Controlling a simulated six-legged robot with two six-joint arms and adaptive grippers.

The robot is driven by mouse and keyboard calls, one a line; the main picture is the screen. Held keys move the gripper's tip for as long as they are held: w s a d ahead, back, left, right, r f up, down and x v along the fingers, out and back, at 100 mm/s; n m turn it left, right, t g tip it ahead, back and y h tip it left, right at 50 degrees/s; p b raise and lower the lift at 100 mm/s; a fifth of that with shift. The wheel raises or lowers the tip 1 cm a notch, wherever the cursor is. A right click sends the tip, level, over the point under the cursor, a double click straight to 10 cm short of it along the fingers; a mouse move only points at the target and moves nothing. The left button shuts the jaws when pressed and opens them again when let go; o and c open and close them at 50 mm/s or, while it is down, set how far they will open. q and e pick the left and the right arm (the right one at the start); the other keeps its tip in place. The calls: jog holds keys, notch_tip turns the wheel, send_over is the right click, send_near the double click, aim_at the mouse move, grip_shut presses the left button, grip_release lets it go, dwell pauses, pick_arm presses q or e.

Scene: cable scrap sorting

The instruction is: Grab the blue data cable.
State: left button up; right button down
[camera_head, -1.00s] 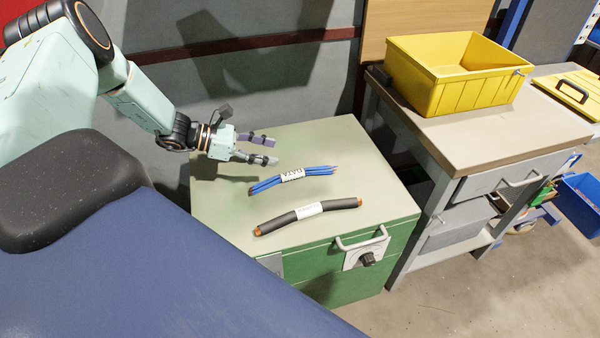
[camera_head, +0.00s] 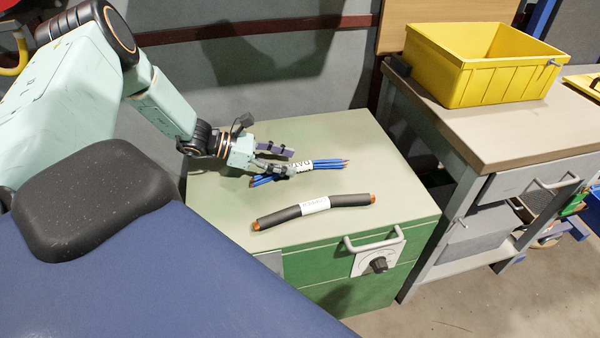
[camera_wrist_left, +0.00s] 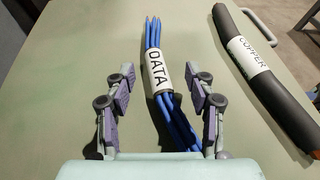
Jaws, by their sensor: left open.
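The blue data cable (camera_head: 328,163) is a bundle of blue strands with a white DATA label, lying on the green cabinet top (camera_head: 225,208). My left gripper (camera_head: 285,161) is open above its left part and hides some of it in the head view. In the left wrist view the cable (camera_wrist_left: 154,38) runs lengthwise between the two open fingers (camera_wrist_left: 162,100), nearer the right finger at its lower end. I cannot tell whether a finger touches it. My right gripper is not in view.
A dark cable (camera_head: 280,214) with a white COPPER label lies in front of the data cable, and shows to its right in the left wrist view (camera_wrist_left: 268,85). A yellow bin (camera_head: 485,85) stands on the workbench (camera_head: 490,137) at right.

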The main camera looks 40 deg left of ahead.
aim_at(306, 162)
pick_arm(q)
jog(key=x, duration=0.2)
jog(key=b+x, duration=0.2)
jog(key=x, duration=0.1)
jog(key=shift+w+f, duration=0.1)
jog(key=shift+w, duration=0.45)
jog(key=shift+w+d+b, duration=0.15)
jog(key=shift+b, duration=0.15)
grip_shut()
